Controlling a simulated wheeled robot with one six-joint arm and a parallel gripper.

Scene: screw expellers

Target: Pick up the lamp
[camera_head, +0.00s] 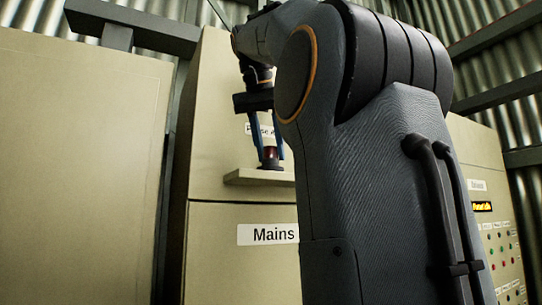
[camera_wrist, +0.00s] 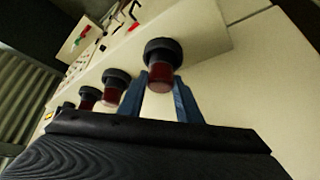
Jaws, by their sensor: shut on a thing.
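A lamp (camera_head: 270,155) with a dark red body and a black base is at the small shelf on the cabinet front. It also shows in the wrist view (camera_wrist: 160,70), with its wide black cap at the far end. My gripper (camera_head: 268,150) comes down from above, its two blue fingers on either side of the lamp. In the wrist view my gripper (camera_wrist: 161,80) is shut on the red part. The lamp looks upright, with its base at the shelf surface; I cannot tell whether it still touches.
The beige shelf (camera_head: 250,177) juts out above the "Mains" label (camera_head: 268,234). In the wrist view, other similar lamps (camera_wrist: 115,88) (camera_wrist: 88,97) stand in a row close to the left. A panel with coloured lights (camera_head: 497,250) is at the right. My arm hides part of the cabinet.

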